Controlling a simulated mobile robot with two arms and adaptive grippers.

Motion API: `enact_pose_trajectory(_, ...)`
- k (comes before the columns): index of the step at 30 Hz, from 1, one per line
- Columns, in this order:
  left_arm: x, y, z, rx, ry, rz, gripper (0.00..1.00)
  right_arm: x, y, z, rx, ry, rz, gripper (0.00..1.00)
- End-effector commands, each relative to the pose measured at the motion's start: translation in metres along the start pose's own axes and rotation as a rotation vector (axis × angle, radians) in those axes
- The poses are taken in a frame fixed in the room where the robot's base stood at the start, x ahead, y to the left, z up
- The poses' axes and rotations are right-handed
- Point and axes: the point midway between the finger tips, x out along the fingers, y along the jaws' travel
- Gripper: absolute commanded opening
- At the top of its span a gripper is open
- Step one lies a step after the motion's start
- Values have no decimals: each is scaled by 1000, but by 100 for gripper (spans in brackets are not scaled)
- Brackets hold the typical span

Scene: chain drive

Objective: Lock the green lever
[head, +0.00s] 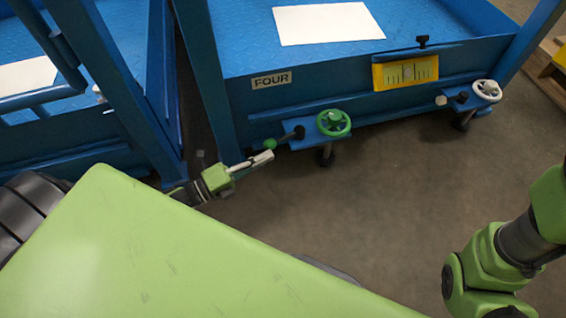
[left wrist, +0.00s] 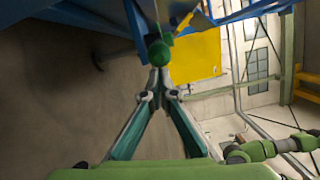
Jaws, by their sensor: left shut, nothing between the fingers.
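The green lever is a black rod (head: 291,135) with a round green knob (head: 270,144), on the front of the blue cart marked FOUR, left of a green handwheel (head: 333,123). The rod points left and slightly down in the head view. My left gripper (head: 268,156) is shut and empty, its fingertips just below the knob. In the left wrist view the fingertips (left wrist: 160,78) come together right below the green knob (left wrist: 159,53); I cannot tell whether they touch it. My right arm shows at the right of the head view, with its gripper out of sight.
A white-wheeled lever unit (head: 487,91) sits farther right on the blue cart (head: 450,57). A yellow gauge plate (head: 405,72) is between them. Another blue cart (head: 80,140) stands at the left. The grey floor (head: 400,190) in front is clear.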

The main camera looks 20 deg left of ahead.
Motion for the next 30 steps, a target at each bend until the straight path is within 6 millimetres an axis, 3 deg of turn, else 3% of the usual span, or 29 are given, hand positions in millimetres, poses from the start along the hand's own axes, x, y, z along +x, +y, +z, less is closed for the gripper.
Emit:
enact_pose_trajectory(12, -7, 5, 29, -2, -21, 1, 0, 0, 0, 2, 0, -4, 0, 45)
enact_pose_trajectory(30, -7, 5, 38, -1, -30, 2, 0, -1, 0, 2, -1, -6, 1, 45)
